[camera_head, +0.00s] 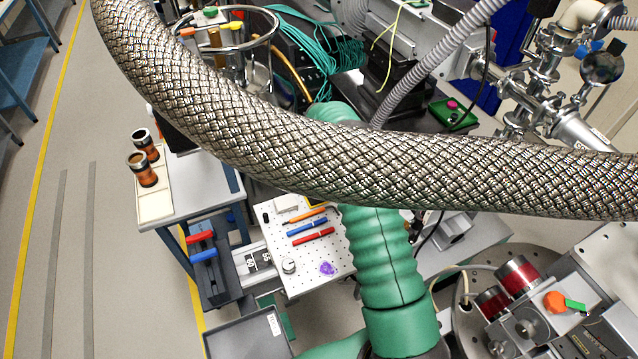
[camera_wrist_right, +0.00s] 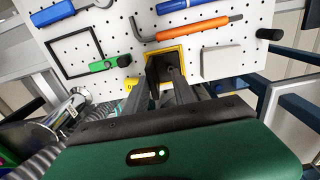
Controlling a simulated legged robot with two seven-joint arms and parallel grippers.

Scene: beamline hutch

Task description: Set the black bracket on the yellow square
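The yellow square (camera_wrist_right: 183,50) is an outlined patch on a white perforated board (camera_wrist_right: 120,35) in the right wrist view. The black bracket (camera_wrist_right: 165,66) is within the yellow outline, around the tips of my right gripper (camera_wrist_right: 166,80). The gripper's two dark fingers reach down to the bracket with a narrow gap between them. Whether they press on it, and whether the bracket rests on the board, I cannot tell. In the head view the board (camera_head: 300,255) is partly covered, and the bracket cannot be made out. My left gripper is not in view.
An orange hex key (camera_wrist_right: 190,33), a white block (camera_wrist_right: 207,61), a green-and-black tool (camera_wrist_right: 110,63) and a black knob (camera_wrist_right: 270,34) surround the square. A thick braided hose (camera_head: 330,165) crosses the head view. A purple piece (camera_head: 327,268) lies on the board.

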